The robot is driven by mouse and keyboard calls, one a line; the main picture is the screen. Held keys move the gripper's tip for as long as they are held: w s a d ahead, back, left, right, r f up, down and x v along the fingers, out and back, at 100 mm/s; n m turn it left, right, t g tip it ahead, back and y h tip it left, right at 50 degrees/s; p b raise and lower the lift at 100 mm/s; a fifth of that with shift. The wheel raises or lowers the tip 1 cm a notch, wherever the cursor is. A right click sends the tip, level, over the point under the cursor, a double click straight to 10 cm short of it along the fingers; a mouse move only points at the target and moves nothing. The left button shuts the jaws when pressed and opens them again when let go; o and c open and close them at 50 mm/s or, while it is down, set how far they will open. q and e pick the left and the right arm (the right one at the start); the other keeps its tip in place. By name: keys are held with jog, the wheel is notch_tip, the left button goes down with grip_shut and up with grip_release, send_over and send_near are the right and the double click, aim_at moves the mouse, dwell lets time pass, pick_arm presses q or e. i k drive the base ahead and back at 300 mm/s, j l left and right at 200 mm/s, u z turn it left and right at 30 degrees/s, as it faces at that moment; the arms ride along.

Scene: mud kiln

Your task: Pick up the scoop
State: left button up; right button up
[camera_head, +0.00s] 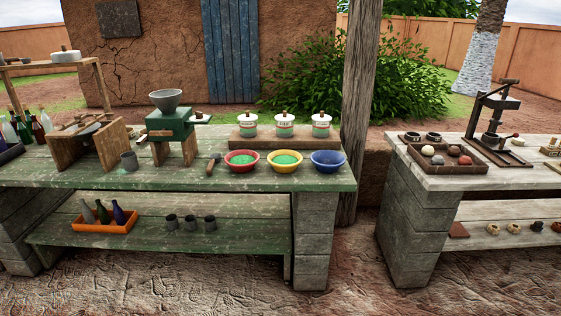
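A small scoop-like tool (213,164) with a brown wooden handle and a dark end lies on the green table top (190,178). It is left of the red bowl (242,167) and close to it. It is small in the picture, so its exact shape is hard to tell. Neither of my grippers shows in the head view.
A yellow bowl (286,162) and a blue bowl (327,162) stand right of the red one. Lidded jars (285,127) on a wooden stand are behind. A green grinder (169,128) and grey cup (129,161) stand left. A wooden post (358,90) rises behind the table's right end.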

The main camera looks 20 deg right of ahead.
aim_at(213, 163)
jog(key=i+l, duration=0.85)
jog(key=l, duration=0.15)
jog(key=i+l, duration=0.9)
